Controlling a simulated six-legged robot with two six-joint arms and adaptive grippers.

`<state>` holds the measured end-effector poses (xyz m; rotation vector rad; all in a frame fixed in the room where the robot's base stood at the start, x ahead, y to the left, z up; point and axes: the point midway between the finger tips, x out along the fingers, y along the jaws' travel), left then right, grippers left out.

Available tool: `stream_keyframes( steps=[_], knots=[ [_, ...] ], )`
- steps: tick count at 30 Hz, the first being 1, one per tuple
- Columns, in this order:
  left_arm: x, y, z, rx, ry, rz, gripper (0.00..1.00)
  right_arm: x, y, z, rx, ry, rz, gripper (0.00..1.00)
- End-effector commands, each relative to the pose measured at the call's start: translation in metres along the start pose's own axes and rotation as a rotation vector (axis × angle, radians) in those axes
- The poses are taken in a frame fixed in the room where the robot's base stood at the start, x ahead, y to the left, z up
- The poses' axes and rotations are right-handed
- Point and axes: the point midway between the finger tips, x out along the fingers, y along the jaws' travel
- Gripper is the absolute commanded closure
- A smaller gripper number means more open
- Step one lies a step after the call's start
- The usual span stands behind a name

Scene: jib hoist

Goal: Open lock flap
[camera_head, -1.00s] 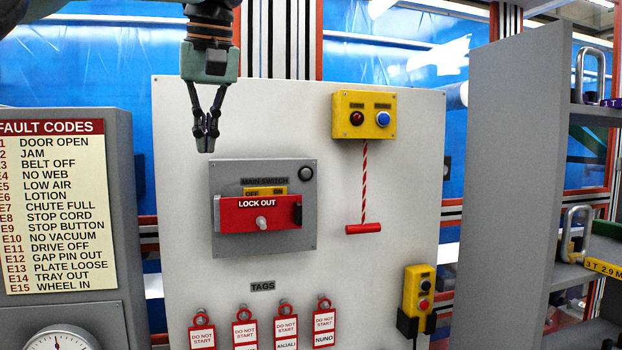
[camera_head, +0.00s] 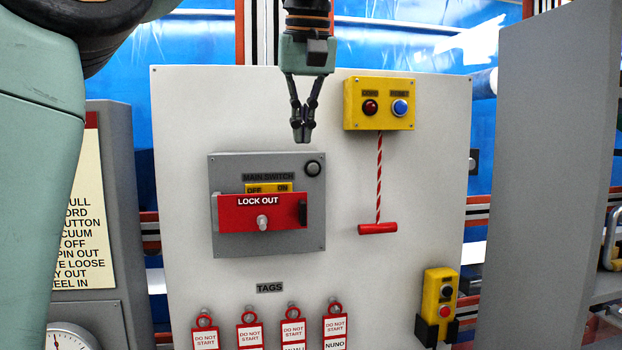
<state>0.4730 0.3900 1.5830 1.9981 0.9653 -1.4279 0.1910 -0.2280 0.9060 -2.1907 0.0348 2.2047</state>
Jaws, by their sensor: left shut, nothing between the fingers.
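The lock flap is the red plate marked LOCK OUT (camera_head: 240,217), across the lower front of the grey main switch box (camera_head: 228,170). A pale knob (camera_head: 263,222) sticks out at its middle, and a dark block sits at its right end. The yellow OFF/ON label (camera_head: 267,187) shows just above the flap. My left gripper (camera_head: 303,138) points down above the box's upper right corner, apart from the flap. Its fingers are together with nothing between them. My right gripper is not in view.
A yellow box with red and blue buttons (camera_head: 379,92) is right of my gripper, with a red pull handle (camera_head: 378,229) on a striped cord below. Red DO NOT START tags (camera_head: 292,332) hang below. A grey cabinet side (camera_head: 540,180) stands at the right.

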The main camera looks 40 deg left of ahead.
Motion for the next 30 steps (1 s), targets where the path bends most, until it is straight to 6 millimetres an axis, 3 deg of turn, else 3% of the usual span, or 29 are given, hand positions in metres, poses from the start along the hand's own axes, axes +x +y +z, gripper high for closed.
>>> stream_keyframes(
  steps=[13, 21, 30],
  knots=[
    [0.075, -0.004, 0.001, -0.003, -0.004, -0.002, 1.00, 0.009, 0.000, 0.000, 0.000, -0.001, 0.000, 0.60],
    [0.087, -0.001, -0.003, -0.002, -0.002, -0.002, 1.00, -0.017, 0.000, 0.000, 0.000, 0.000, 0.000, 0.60],
    [0.095, 0.001, -0.001, -0.001, 0.001, 0.001, 1.00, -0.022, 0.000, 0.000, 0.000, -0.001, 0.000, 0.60]
  ],
)
